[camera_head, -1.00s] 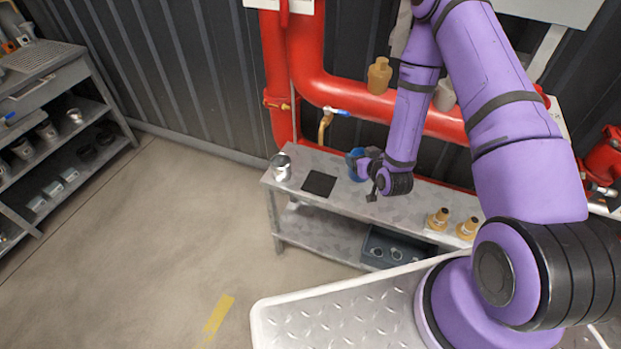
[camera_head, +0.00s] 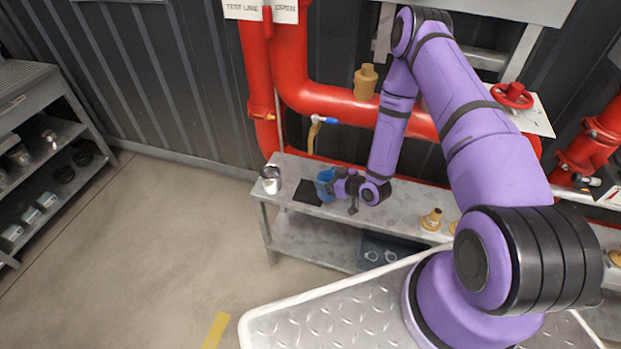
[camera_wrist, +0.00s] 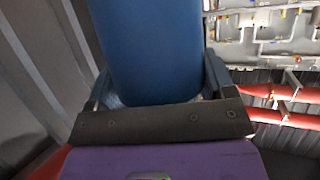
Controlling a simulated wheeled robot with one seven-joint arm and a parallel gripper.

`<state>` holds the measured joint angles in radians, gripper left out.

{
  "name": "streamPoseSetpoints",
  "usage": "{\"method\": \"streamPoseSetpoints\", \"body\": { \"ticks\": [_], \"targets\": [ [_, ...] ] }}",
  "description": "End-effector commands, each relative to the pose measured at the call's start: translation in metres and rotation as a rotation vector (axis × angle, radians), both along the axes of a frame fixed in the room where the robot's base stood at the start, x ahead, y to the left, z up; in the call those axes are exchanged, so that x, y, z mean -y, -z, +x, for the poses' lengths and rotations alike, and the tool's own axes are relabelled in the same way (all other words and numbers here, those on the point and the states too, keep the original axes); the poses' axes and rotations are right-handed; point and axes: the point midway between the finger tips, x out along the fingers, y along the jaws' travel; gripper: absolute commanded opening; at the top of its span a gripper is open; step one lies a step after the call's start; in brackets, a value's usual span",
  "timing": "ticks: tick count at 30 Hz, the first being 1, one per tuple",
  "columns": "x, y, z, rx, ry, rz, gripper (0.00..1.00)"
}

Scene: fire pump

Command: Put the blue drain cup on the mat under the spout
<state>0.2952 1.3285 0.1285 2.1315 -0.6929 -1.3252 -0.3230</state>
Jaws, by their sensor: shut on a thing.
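The blue drain cup (camera_head: 325,184) is held in my gripper (camera_head: 335,184) above or at the bench, beside the right edge of the black mat (camera_head: 306,193). In the wrist view the cup (camera_wrist: 152,50) fills the space between the two fingers (camera_wrist: 158,92), which are shut on it. The spout (camera_head: 314,135), a brass pipe with a blue-handled valve, comes off the red pipe above and behind the mat. I cannot tell whether the cup's base touches the bench or overlaps the mat.
A silver metal cup (camera_head: 270,179) stands left of the mat on the grey metal bench (camera_head: 398,214). Brass fittings (camera_head: 431,220) stand on the bench to the right. A dark bin (camera_head: 385,250) sits on its lower shelf. A shelf unit (camera_head: 48,135) is at the far left.

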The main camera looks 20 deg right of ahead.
Motion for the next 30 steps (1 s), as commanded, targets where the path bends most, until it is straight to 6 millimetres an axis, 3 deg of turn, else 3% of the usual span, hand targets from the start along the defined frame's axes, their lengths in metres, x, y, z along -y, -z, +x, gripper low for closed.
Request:
{"method": "streamPoseSetpoints", "body": {
  "ticks": [4,9,18,24,30],
  "targets": [
    [-0.019,0.003,0.029,0.002,-0.003,0.000,0.48],
    [-0.032,0.005,0.048,0.000,0.000,0.000,0.48],
    [-0.044,0.007,0.066,0.001,0.000,0.000,0.48],
    [-0.042,0.038,0.064,-0.002,0.001,-0.001,0.48],
    [-0.042,0.042,0.065,0.000,0.001,0.000,0.48]
  ]
}}
